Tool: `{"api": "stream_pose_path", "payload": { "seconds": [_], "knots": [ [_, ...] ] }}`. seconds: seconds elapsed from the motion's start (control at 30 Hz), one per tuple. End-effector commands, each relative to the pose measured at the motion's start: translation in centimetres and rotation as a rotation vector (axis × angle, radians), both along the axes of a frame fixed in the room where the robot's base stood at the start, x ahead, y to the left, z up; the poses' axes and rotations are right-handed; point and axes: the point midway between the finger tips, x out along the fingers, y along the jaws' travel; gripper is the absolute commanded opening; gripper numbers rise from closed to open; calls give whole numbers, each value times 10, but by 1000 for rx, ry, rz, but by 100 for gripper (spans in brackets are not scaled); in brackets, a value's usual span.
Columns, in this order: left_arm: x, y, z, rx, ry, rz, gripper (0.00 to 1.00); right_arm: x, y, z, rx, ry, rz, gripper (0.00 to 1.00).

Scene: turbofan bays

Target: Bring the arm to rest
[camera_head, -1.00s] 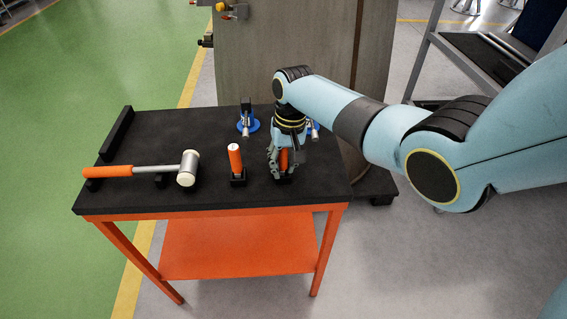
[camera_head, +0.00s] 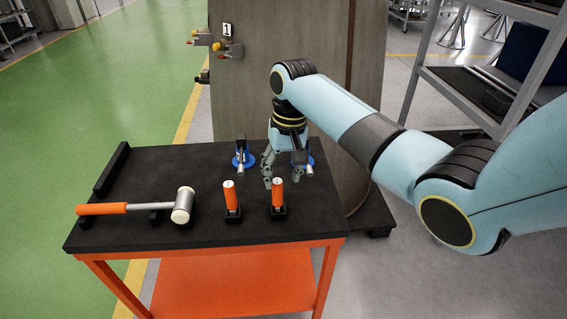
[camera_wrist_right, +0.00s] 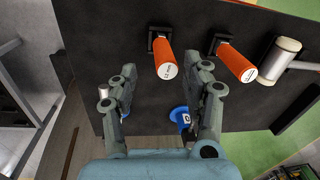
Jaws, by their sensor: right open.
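My right gripper (camera_head: 268,176) is open and empty above the cart's black top, just behind the right orange-handled tool in the head view. In the right wrist view its two fingers (camera_wrist_right: 165,85) are spread apart with nothing between the tips. Two orange-handled tools stand upright in small black holders: the left one (camera_head: 231,196) and the right one (camera_head: 277,193). They also show in the right wrist view, one (camera_wrist_right: 165,60) beyond the fingers and the other (camera_wrist_right: 237,62) to its right. My left gripper is not in view.
The black-topped cart (camera_head: 185,245) carries a mallet with an orange handle (camera_head: 102,209) at left. Behind stand a blue-based part (camera_head: 243,160) and another (camera_head: 310,162), partly hidden by the gripper. A tall grey-brown panel (camera_head: 240,105) rises behind the cart. A shelf rack (camera_head: 480,95) stands right.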

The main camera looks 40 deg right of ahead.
Motion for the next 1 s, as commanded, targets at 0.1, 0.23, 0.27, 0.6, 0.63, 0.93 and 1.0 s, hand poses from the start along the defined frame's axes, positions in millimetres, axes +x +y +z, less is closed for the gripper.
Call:
{"api": "stream_pose_path", "payload": {
  "seconds": [0.1,0.23,0.27,0.6,0.63,0.93,1.0],
  "knots": [
    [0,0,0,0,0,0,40,0,-2,19,0,-2,1,49],
    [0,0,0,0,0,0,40,-1,-3,29,0,0,0,49],
    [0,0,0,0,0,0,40,-1,-3,31,0,1,0,49],
    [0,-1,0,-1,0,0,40,-1,-3,32,0,1,0,49],
    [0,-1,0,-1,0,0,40,-1,-3,32,0,1,0,49],
    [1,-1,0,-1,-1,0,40,-43,7,15,-41,-38,85,49],
    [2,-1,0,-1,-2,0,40,-76,14,10,-72,-72,148,49]
  ]
}}
